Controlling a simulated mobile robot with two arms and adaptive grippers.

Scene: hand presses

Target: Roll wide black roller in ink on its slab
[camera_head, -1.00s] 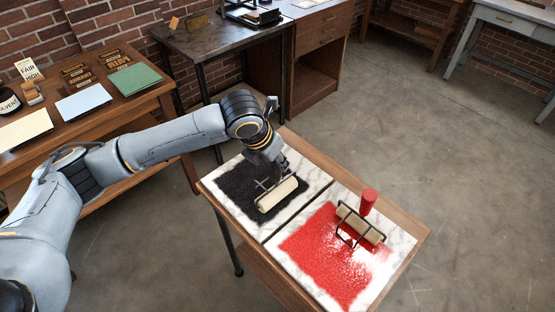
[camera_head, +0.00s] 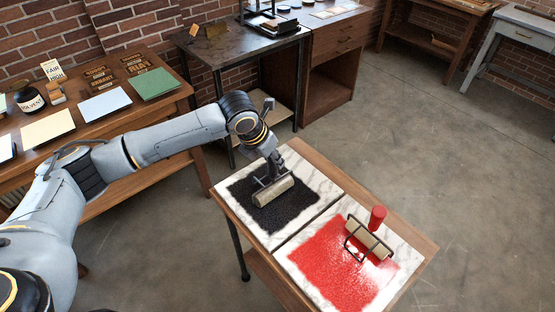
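The roller on the black ink (camera_head: 273,192) has a pale cream cylinder and a dark frame. It lies over the black ink patch (camera_head: 296,212) on the left marble slab (camera_head: 262,235), and seems to touch it. My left gripper (camera_head: 270,172) is right above the roller and appears shut on its handle, which is mostly hidden by the fingers. My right gripper is not in view.
A second roller (camera_head: 369,237) with a red handle rests on the red ink (camera_head: 335,262) of the right slab (camera_head: 404,250). The slabs sit side by side on a wooden stand (camera_head: 318,158). A paper-covered table (camera_head: 180,93) stands at left. Floor to the right is clear.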

